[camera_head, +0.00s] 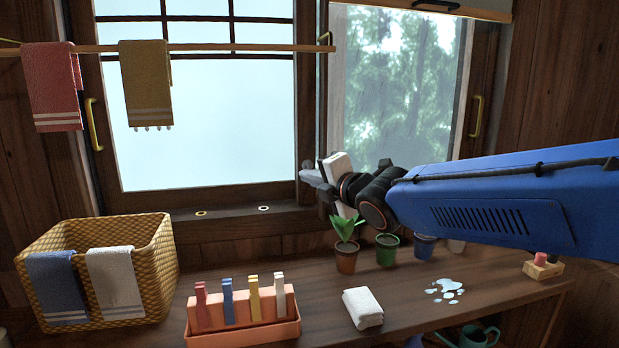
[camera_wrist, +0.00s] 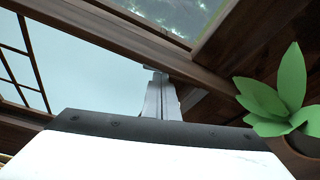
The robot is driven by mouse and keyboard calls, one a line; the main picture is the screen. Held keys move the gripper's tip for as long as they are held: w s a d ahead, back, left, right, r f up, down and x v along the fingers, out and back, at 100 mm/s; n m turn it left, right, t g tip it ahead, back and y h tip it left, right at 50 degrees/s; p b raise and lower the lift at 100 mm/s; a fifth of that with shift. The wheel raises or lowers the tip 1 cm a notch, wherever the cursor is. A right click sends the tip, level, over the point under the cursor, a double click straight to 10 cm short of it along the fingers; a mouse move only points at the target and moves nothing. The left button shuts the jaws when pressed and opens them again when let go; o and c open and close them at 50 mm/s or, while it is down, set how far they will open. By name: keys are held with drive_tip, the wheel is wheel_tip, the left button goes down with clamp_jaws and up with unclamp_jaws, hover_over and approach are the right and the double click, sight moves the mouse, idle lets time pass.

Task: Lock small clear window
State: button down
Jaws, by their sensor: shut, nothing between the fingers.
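The clear window pane (camera_head: 395,85), with trees behind it, is at the right of the window. The paler pane with dark bars (camera_head: 215,120) is at the left. A dark wooden upright (camera_head: 308,95) stands between them. My gripper (camera_head: 306,173) is shut and empty at the lower part of this upright, and I cannot tell whether it touches it. In the wrist view the closed fingers (camera_wrist: 160,98) point at the dark wooden frame (camera_wrist: 125,42). No lock can be made out clearly; the gripper covers part of the frame.
Potted plants (camera_head: 346,245) stand just below my gripper; leaves (camera_wrist: 280,95) are close at right in the wrist view. A towel rod (camera_head: 230,48) crosses the left pane. A basket (camera_head: 150,250), a peg box (camera_head: 245,332) and a folded white cloth (camera_head: 362,308) sit on the counter.

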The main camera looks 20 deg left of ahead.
drive_tip(key=shift+w+d+n, duration=0.1)
drive_tip(key=shift+n, duration=0.3)
drive_tip(key=shift+d, duration=0.1)
idle(0.7)
drive_tip(key=shift+f, duration=0.15)
